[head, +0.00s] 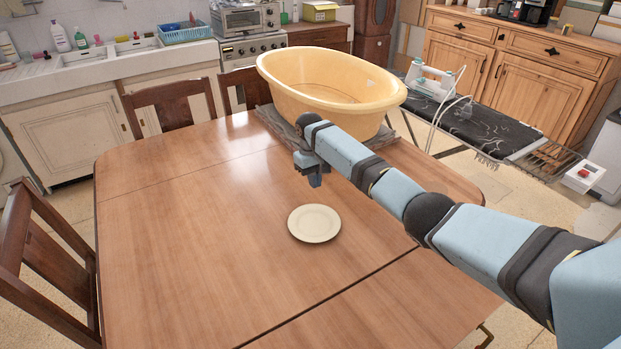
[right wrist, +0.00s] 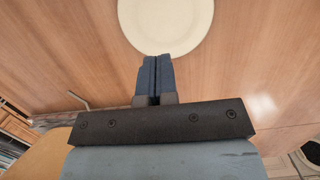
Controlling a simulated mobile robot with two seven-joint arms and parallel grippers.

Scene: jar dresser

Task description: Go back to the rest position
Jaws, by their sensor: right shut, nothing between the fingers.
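My right gripper (head: 315,180) hangs above the wooden table in the head view, just behind the plate. Its fingers point down and are shut with nothing between them. In the right wrist view the closed fingers (right wrist: 155,75) show over the lower edge of the plate in the picture. My right arm reaches in from the right, across the table's right part. My left gripper is not in view.
A cream plate (head: 314,223) lies on the wooden table (head: 200,230). A large yellow tub (head: 330,92) stands on a folded cloth at the table's back edge, close to my right wrist. Chairs (head: 45,265) stand left and behind. An ironing board (head: 480,125) is at right.

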